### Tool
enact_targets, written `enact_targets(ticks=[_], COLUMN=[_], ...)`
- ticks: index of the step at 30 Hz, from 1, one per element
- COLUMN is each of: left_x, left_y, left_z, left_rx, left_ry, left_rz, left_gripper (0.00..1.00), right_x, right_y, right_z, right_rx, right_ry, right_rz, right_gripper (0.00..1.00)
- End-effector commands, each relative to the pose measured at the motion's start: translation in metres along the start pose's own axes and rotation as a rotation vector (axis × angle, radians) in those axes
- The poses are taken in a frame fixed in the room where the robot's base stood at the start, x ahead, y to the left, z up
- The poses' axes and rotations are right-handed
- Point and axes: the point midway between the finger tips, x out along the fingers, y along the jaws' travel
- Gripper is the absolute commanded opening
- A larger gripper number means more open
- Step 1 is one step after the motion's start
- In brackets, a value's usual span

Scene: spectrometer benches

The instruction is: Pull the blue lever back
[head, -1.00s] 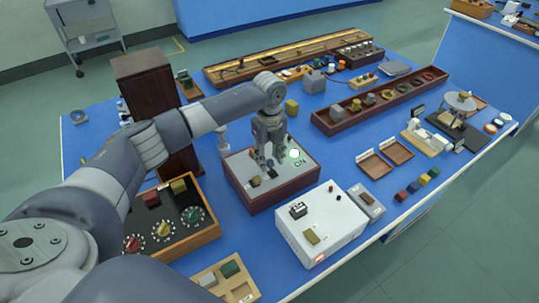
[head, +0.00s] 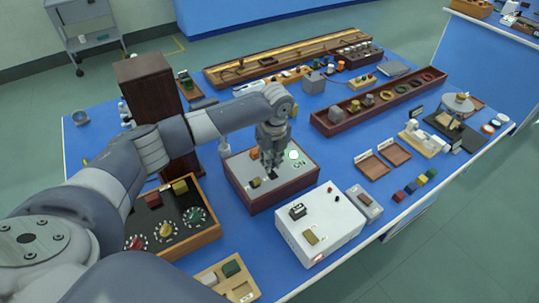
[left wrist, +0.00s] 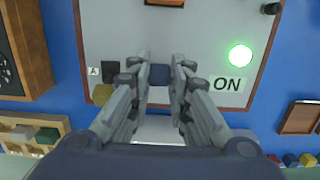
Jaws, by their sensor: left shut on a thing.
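The control box (head: 300,187) has a grey top and dark red-brown sides; its top also shows in the left wrist view (left wrist: 200,30). The blue lever (left wrist: 160,75) is a small dark blue block between my fingertips in the left wrist view; in the head view my fingers hide it. My left gripper (head: 271,170) points down over the box and is shut on the lever, with a finger at each side (left wrist: 160,78). A green lamp (left wrist: 240,55) glows above an "ON" label (left wrist: 228,85). My right gripper is not in view.
A black and yellow knob (head: 255,183) and an orange-brown part (head: 254,153) stand on the box near my fingers. A white instrument (head: 325,222) is close in front, a dial box (head: 210,232) to the left, and a tall dark cabinet (head: 145,85) behind my arm.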

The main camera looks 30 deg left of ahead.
Motion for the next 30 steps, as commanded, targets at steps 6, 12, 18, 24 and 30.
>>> enact_targets(ticks=[6,12,18,24,30], left_x=[-0.01,-0.009,-0.004,0.0,0.003], left_y=[0.0,-0.001,-0.001,-0.001,0.0], left_z=[-0.014,-0.027,-0.037,-0.044,-0.049], left_rx=[0.007,0.006,0.004,0.002,0.001], left_ry=[-0.167,-0.346,-0.509,-0.634,-0.711], left_rz=[0.0,-0.002,-0.001,-0.001,-0.001], left_gripper=[0.0,0.0,0.0,0.0,0.0], right_x=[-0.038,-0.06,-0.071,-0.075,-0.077], right_y=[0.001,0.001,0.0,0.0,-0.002], right_z=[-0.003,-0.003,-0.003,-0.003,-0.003], right_rx=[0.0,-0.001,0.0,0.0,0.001], right_ry=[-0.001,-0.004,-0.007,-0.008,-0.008], right_rz=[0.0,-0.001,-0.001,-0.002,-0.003], right_gripper=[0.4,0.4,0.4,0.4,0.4])
